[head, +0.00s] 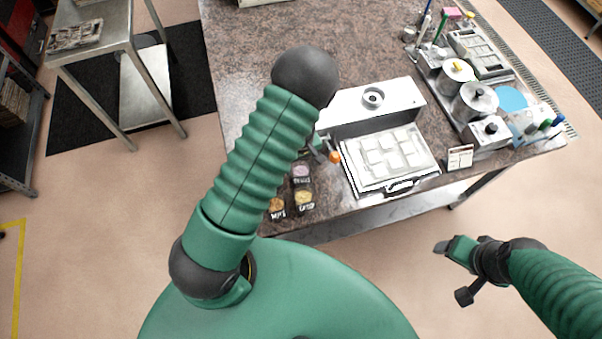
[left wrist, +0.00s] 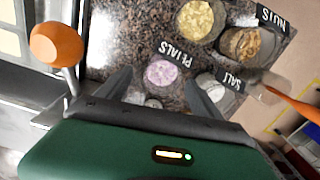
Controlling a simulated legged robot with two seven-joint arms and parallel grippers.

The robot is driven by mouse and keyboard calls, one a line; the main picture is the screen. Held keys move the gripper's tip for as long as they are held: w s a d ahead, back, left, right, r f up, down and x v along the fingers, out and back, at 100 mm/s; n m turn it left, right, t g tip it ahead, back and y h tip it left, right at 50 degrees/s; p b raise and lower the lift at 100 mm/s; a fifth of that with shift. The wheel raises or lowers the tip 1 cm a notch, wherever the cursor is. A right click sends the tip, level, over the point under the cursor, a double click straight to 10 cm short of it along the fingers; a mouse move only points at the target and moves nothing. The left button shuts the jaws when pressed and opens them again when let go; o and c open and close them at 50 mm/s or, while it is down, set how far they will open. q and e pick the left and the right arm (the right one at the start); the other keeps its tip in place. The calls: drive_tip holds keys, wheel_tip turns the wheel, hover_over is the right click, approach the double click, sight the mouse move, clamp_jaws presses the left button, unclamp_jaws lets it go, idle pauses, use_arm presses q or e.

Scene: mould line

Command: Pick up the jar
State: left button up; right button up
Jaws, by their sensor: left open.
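Several small jars stand at the table's near edge. In the left wrist view, a jar of lilac petals (left wrist: 160,72) lies beyond and between the fingers of my left gripper (left wrist: 157,78), which is open and empty. A jar with yellow contents (left wrist: 197,20), a nuts jar (left wrist: 240,44) and a salt jar (left wrist: 226,98) are beside it. In the head view, the petals jar (head: 301,171), yellow jar (head: 304,197) and nuts jar (head: 277,205) show right of my left arm, which hides most of that gripper. My right gripper (head: 452,262) is over the floor, away from the jars.
An orange knob on a metal stem (left wrist: 56,44) is close left of the left gripper. A spatula with an orange handle (left wrist: 290,98) is on its right. A mould tray (head: 390,160) and steel box (head: 372,103) stand right of the jars. Pots (head: 474,102) are farther right.

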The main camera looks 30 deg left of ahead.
sight(301, 170)
use_arm(q)
drive_tip(key=shift+s+d+f+p, duration=0.15)
drive_tip(key=shift+f+p, duration=0.35)
drive_tip(key=shift+f, duration=1.45)
drive_tip(key=c, duration=1.5)
drive_tip(key=shift+r, duration=0.2)
